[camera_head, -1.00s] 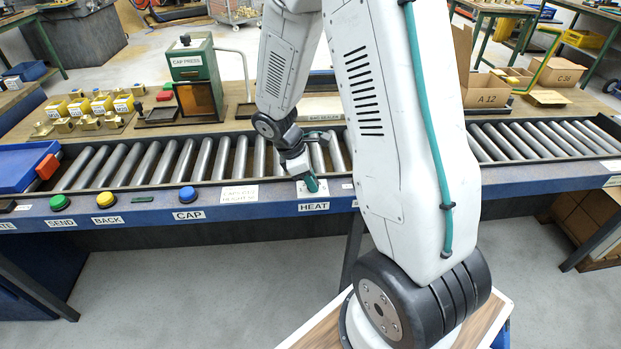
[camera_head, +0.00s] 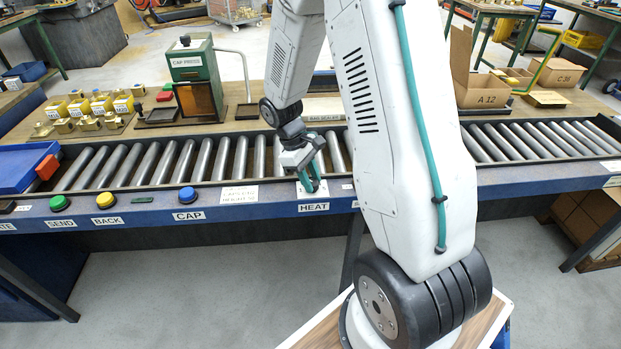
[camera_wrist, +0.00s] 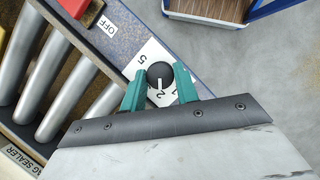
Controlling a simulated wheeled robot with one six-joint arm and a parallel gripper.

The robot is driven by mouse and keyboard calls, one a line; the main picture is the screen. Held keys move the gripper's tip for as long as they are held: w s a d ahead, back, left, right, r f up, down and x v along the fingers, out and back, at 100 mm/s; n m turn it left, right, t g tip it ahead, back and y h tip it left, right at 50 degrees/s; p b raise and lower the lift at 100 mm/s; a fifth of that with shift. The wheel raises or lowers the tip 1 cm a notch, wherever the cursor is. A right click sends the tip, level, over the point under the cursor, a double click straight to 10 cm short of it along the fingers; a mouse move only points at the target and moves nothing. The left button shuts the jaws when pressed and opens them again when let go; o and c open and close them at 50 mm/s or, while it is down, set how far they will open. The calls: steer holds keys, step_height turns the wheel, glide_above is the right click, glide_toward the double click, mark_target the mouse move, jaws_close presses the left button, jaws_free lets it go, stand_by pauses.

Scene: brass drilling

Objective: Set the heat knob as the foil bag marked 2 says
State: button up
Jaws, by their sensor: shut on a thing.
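The heat knob (camera_wrist: 159,74) is a round black knob on a white number plate (camera_wrist: 150,52). In the wrist view it sits between the two green fingers of my gripper (camera_wrist: 160,90), which are shut on it. A white mark shows at the knob's lower edge, beside what looks like a 2. A 5 shows at the upper left of the plate; other numbers are hidden or unclear. In the head view my gripper (camera_head: 309,184) points down at the plate above the HEAT label (camera_head: 313,207), and its fingers hide the knob. I cannot make out a foil bag marked 2.
The roller conveyor (camera_head: 225,160) runs behind the blue front rail (camera_head: 245,212). Green (camera_head: 60,202), yellow (camera_head: 105,199) and blue (camera_head: 187,195) buttons sit to the left. The cap press (camera_head: 195,80) stands behind, with brass parts near it.

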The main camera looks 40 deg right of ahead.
steer(key=shift+m, duration=0.6)
steer(key=o, duration=1)
steer(key=shift+c, duration=0.2)
steer(key=d+v, duration=0.1)
steer(key=v, duration=0.6)
steer(key=shift+w+a+r, duration=0.25)
steer(key=shift+a+r, duration=0.1)
steer(key=shift+a, duration=0.05)
